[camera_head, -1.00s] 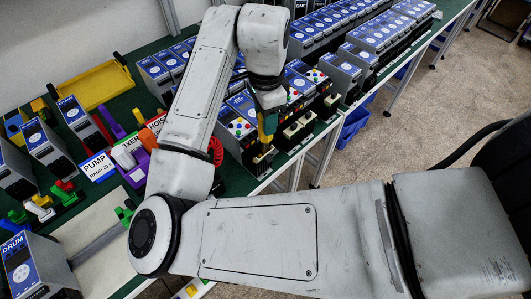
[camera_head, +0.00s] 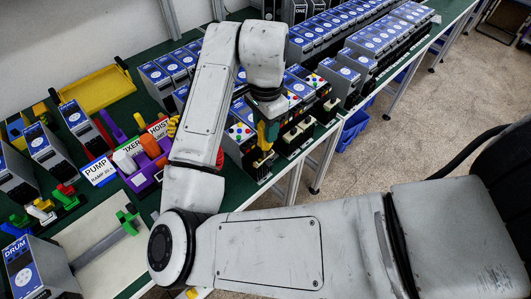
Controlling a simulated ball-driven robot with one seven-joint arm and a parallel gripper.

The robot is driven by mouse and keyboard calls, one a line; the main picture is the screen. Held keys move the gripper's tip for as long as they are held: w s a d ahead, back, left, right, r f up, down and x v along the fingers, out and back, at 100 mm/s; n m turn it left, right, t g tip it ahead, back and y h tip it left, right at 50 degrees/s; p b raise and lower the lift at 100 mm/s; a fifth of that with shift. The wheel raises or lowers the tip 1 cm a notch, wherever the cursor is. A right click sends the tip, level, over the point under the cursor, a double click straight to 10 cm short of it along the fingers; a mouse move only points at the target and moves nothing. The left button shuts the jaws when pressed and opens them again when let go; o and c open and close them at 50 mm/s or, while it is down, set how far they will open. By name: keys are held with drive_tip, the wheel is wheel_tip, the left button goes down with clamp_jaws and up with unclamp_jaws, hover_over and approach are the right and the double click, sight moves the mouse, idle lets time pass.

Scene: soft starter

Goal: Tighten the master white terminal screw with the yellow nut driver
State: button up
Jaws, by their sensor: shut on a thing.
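My gripper (camera_head: 266,108) points down over the front row of blue-topped starter units and is shut on the yellow nut driver (camera_head: 269,131). The driver stands roughly upright, its tip low at the front terminals of the nearest unit (camera_head: 240,132), which has coloured dots on its face. Whether the tip touches a terminal screw is too small to tell. Two more units with coloured dots (camera_head: 296,99) stand just right of it. I cannot make out the white terminal screw or which unit is the master.
Rows of blue-topped units (camera_head: 378,42) fill the bench behind. A purple rack (camera_head: 146,176) with handled tools, a PUMP label (camera_head: 98,169) and a yellow tray (camera_head: 95,90) lie left of my arm. A blue bin (camera_head: 353,127) sits under the bench.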

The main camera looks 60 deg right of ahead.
drive_tip(key=shift+r+n+p, duration=0.15)
drive_tip(key=shift+n+p, duration=0.3)
drive_tip(key=shift+n, duration=0.85)
drive_tip(key=shift+r+n+p, duration=0.1)
drive_tip(key=shift+n+p, duration=0.7)
drive_tip(key=shift+p, duration=0.15)
drive_tip(key=shift+n+p, duration=0.7)
drive_tip(key=shift+n, duration=0.2)
drive_tip(key=shift+f+n, duration=0.25)
drive_tip(key=shift+n, duration=0.45)
drive_tip(key=n, duration=0.5)
drive_tip(key=shift+r, duration=0.15)
